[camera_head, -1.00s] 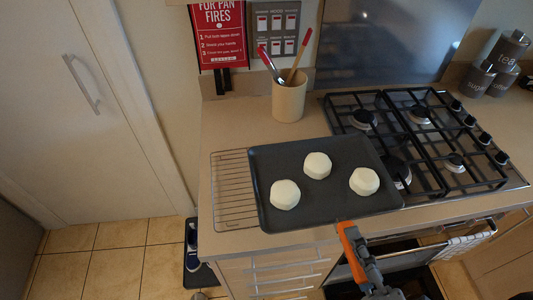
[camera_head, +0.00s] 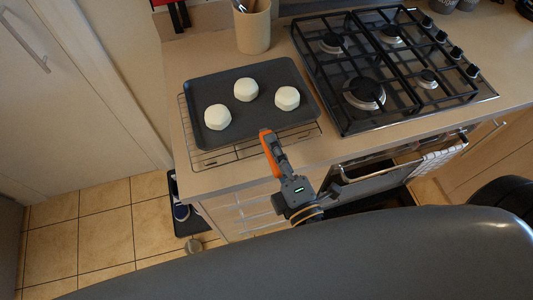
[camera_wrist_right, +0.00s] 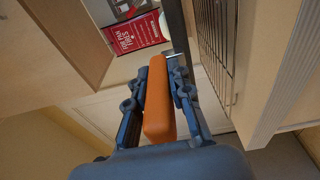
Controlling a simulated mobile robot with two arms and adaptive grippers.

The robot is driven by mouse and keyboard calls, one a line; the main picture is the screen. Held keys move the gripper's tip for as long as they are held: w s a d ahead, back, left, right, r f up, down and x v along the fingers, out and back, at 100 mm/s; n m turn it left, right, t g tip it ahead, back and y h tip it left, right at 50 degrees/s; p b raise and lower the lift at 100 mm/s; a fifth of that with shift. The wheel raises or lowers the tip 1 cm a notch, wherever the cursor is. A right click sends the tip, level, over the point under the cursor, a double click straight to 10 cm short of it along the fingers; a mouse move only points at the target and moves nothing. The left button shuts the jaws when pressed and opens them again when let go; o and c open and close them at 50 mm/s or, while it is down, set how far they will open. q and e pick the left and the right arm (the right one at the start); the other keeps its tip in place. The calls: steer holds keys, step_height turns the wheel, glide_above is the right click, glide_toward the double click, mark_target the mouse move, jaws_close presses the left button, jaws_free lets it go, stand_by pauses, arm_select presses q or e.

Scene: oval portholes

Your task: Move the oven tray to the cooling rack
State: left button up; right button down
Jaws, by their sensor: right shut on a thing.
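The dark oven tray (camera_head: 262,118) bears three pale round buns (camera_head: 287,97). It lies over the wire cooling rack (camera_head: 230,154) on the counter, covering most of it. Rack wires show along the tray's left and front sides. In the right wrist view the tray (camera_wrist_right: 176,30) is a dark strip beside the rack (camera_wrist_right: 214,40); I cannot tell whether they touch. My right gripper (camera_head: 274,158) is at the tray's front edge, shut on an orange handle (camera_wrist_right: 157,105) that reaches the tray's edge. My left gripper is not in view.
A black gas hob (camera_head: 380,65) is right of the tray. A utensil pot (camera_head: 253,30) stands behind it. The oven door (camera_head: 385,178) is open below the counter, with a striped towel (camera_head: 440,157) on it. Bare counter (camera_head: 300,155) lies in front of the hob.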

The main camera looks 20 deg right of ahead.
steer(key=shift+w+a+f, duration=0.4)
steer(key=shift+w+f, duration=0.25)
steer(key=shift+f, duration=0.1)
step_height(320, 180, down, 3)
steer(key=shift+a+f, duration=0.1)
steer(key=shift+a, duration=0.05)
steer(key=shift+w+f, duration=0.1)
steer(key=shift+f+b, duration=0.15)
steer(key=shift+b, duration=0.25)
steer(key=c, duration=1.2)
jaws_free()
steer(key=shift+f, duration=0.1)
